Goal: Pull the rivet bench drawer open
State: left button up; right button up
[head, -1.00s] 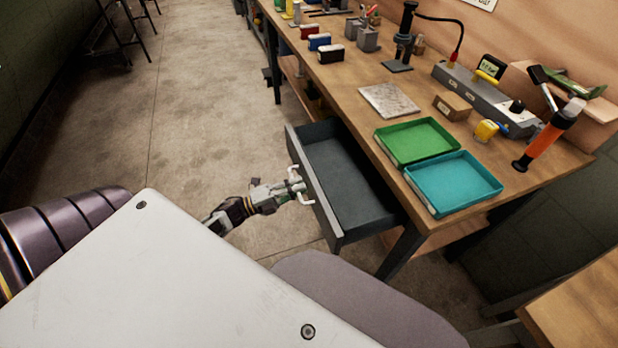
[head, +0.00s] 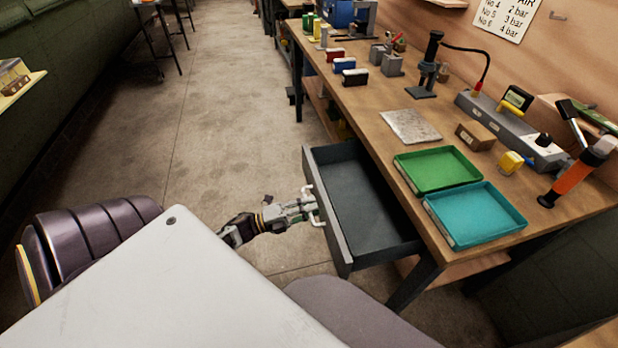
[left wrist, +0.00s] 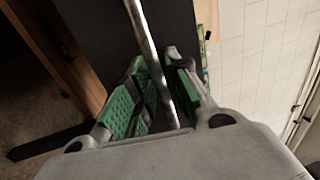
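The rivet bench drawer (head: 372,207) is a dark grey box, pulled well out from under the wooden bench top. It looks empty. Its front panel (head: 328,219) carries a pale bar handle (head: 319,205). My left gripper (head: 308,209) is at this handle in the head view. In the left wrist view, the metal handle bar (left wrist: 146,42) runs between the green-padded fingers of my left gripper (left wrist: 165,85), which look closed around it. Part of the bar is hidden by the fingers. My right gripper is not in view.
On the bench (head: 372,118) above the drawer lie a green tray (head: 437,170) and a teal tray (head: 475,217). A bench leg (head: 414,284) stands right of the drawer. The floor (head: 225,125) left of the drawer is clear.

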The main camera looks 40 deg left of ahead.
pick_arm(q)
jog(key=shift+s, duration=0.1)
jog(key=v, duration=1.2)
dwell(0.5)
